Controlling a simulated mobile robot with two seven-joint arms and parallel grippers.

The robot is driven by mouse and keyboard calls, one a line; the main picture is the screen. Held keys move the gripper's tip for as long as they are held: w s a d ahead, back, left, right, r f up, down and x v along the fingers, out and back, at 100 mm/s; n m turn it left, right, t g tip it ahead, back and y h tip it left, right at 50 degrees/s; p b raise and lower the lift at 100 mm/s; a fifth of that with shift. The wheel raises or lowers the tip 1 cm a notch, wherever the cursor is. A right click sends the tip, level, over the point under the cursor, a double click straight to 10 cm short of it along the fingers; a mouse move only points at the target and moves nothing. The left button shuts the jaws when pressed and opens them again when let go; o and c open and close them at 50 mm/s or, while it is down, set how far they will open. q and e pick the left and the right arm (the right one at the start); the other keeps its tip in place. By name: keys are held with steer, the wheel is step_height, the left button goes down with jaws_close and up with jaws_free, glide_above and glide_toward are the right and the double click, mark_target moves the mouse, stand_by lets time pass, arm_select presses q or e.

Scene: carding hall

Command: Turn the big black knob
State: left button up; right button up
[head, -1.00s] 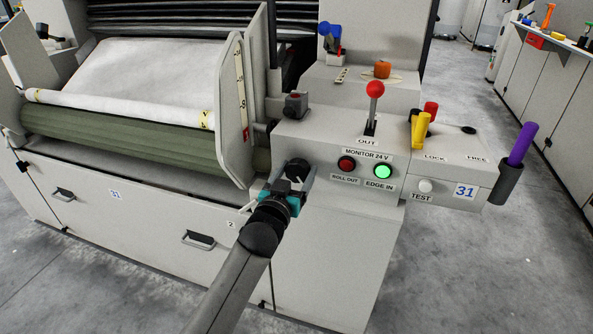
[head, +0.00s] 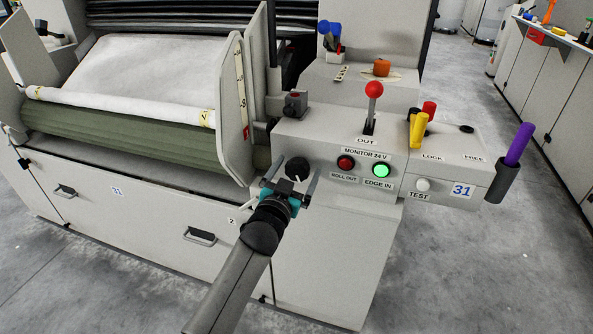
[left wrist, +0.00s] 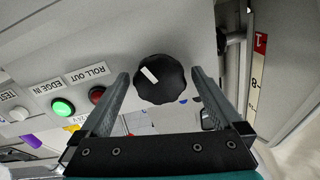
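The big black knob (head: 297,168) sits on the front of the light grey control box, left of the red and green lamps. It has a scalloped rim and a white pointer mark. In the left wrist view the knob (left wrist: 160,79) shows between the two fingers, with gaps on both sides. My left gripper (head: 293,176) is open at the knob, one finger to each side, and is not closed on it. How far the fingertips reach along the knob is hard to tell. My right gripper is not in view.
A red-ball lever (head: 373,90), a yellow handle (head: 419,130) and a white test button (head: 424,185) are on the box to the right. An upright guard plate (head: 232,110) is close on the left.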

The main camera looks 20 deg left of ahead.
arm_select(q)
steer(key=shift+s, duration=0.1)
steer(key=shift+s, duration=0.25)
steer(key=s+p, duration=0.2)
steer(key=s, duration=0.2)
steer(key=shift+s+a, duration=0.1)
steer(key=shift+s, duration=0.15)
steer(key=p, duration=0.3)
glide_toward(296, 172)
steer(key=shift+s+a, duration=0.15)
steer(key=shift+s, duration=2.2)
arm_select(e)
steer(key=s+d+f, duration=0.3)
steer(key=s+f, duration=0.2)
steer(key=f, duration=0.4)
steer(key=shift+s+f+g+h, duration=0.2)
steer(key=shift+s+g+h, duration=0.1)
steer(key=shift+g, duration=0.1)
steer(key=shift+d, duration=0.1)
